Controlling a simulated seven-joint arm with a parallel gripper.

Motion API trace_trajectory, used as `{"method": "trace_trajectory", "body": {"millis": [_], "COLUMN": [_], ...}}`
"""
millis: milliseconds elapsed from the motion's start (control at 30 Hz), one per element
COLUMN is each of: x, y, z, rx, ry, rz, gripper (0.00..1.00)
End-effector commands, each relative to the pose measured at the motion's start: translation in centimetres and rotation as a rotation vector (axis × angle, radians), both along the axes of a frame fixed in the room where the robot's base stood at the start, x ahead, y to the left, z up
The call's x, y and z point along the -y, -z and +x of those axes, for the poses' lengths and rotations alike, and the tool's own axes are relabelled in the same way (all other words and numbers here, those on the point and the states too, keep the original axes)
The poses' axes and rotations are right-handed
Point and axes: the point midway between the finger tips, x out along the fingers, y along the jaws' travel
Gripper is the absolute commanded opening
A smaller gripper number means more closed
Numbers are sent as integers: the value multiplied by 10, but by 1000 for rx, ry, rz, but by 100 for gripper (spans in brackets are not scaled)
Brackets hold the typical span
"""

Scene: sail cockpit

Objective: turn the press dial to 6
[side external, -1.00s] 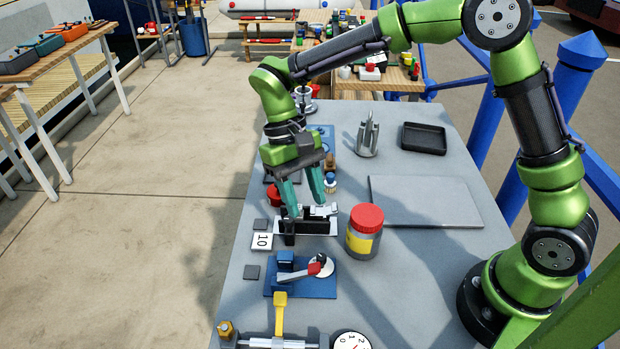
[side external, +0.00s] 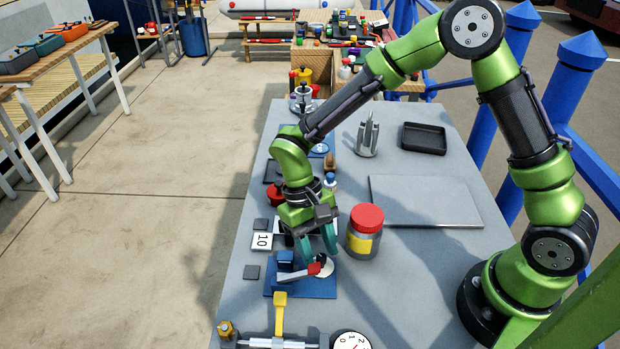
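The white dial (side external: 351,341) is at the bottom edge of the view, partly cut off; the digits 0, 1 and 2 and a small red mark show on it. It sits beside a press-like device with a yellow lever (side external: 280,312) and a metal bar (side external: 278,342). My gripper (side external: 317,249) points down above the far side of a blue plate, well beyond the dial. Its two teal fingers are apart and I see nothing held between them. I cannot tell whether a fingertip touches the fixture below.
The blue plate (side external: 318,287) carries a red-handled lever (side external: 300,274) and lies between my gripper and the dial. A red-lidded jar (side external: 365,232) stands close right of my gripper. The grey board (side external: 425,200) is bare.

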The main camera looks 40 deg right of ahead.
Motion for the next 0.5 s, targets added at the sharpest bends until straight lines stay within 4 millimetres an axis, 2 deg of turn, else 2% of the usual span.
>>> {"method": "trace_trajectory", "body": {"millis": [33,267,500], "x": [0,0,-1], "y": [0,0,0], "z": [0,0,0], "rx": [0,0,1], "ry": [0,0,-53], "rz": [0,0,0], "gripper": [36,0,0]}}
